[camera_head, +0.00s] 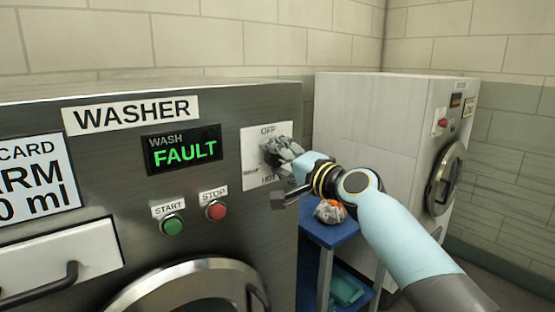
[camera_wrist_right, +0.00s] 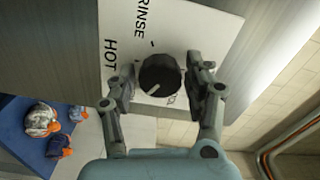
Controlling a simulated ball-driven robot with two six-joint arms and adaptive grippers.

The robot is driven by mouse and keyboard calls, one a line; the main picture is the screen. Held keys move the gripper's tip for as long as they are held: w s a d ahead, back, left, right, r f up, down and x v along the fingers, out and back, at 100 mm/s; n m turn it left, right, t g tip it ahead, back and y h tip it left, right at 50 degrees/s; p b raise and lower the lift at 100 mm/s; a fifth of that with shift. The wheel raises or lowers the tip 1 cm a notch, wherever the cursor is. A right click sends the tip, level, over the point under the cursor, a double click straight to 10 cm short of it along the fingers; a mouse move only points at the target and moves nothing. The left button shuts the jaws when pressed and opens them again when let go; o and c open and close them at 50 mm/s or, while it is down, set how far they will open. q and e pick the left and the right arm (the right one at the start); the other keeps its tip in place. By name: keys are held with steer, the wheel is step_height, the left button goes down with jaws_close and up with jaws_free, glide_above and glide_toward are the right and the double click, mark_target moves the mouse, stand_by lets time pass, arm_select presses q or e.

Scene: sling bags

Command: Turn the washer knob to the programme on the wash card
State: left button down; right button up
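The black knob (camera_wrist_right: 160,75) sits on a white dial plate (camera_head: 255,150) on the washer front. Its white pointer line aims to the lower left in the right wrist view. RINSE and HOT show on the plate there; OFF shows at its top in the head view. Another label is partly hidden. My right gripper (camera_wrist_right: 160,82) has its fingers on either side of the knob, seemingly with small gaps, so open around it. It also shows in the head view (camera_head: 280,160), covering the knob. The wash card (camera_head: 38,180) is cut off, showing "ARM" and "0 ml". My left gripper is not in view.
A blue cart (camera_head: 330,233) with a bagged item stands right of the washer, beside a white machine (camera_head: 365,130).

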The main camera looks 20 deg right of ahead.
steer(key=shift+o, duration=0.5)
steer(key=shift+s+d+f, duration=0.1)
steer(key=shift+s, duration=0.25)
steer(key=v, duration=1.1)
steer(key=shift+s, duration=0.15)
